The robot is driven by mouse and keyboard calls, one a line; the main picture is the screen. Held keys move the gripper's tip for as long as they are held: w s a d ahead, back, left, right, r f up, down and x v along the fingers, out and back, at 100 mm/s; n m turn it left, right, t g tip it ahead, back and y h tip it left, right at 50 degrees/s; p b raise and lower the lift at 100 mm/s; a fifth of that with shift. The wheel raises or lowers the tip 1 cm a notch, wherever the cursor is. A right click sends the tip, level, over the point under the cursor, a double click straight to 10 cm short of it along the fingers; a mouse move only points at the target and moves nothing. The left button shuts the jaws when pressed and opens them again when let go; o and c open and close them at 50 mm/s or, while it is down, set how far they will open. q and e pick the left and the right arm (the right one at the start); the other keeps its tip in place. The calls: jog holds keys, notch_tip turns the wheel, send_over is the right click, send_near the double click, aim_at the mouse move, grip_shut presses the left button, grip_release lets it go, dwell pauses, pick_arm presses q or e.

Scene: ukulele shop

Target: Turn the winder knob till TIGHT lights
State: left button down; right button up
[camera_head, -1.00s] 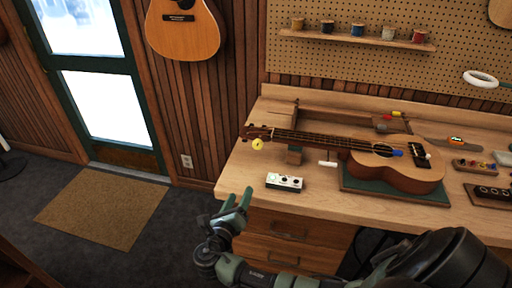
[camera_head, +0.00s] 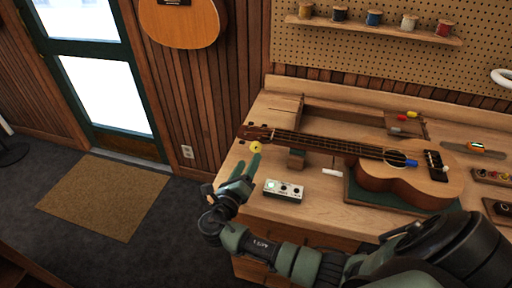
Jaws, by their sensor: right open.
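The ukulele (camera_head: 405,184) lies on the workbench, its headstock (camera_head: 256,132) to the left. A small yellow knob (camera_head: 256,147), which looks like the winder knob, sits just below the headstock. My right gripper (camera_head: 231,173) is open and empty at the bench's left front edge. One fingertip appears just below the yellow knob; I cannot tell whether they touch. A small white box (camera_head: 284,190) with several round features on its face lies on the bench right of the gripper. Its leftmost round spot looks pale green. No TIGHT lettering is readable. My left gripper is out of view.
The ukulele's body rests on a green mat (camera_head: 362,197), and a block (camera_head: 296,158) stands under its neck. A white-handled tool (camera_head: 332,172) lies in front of the neck. Small coloured pieces and an orange gadget (camera_head: 478,147) lie farther right.

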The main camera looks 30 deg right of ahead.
aim_at(255, 150)
jog(key=p+x, duration=0.1)
jog(key=x, duration=0.4)
jog(key=shift+w+d+r, duration=0.15)
jog(key=shift+d, duration=0.05)
jog(key=shift+w+d, duration=0.1)
jog(key=shift+d, duration=0.05)
jog(key=shift+c, duration=0.7)
grip_shut()
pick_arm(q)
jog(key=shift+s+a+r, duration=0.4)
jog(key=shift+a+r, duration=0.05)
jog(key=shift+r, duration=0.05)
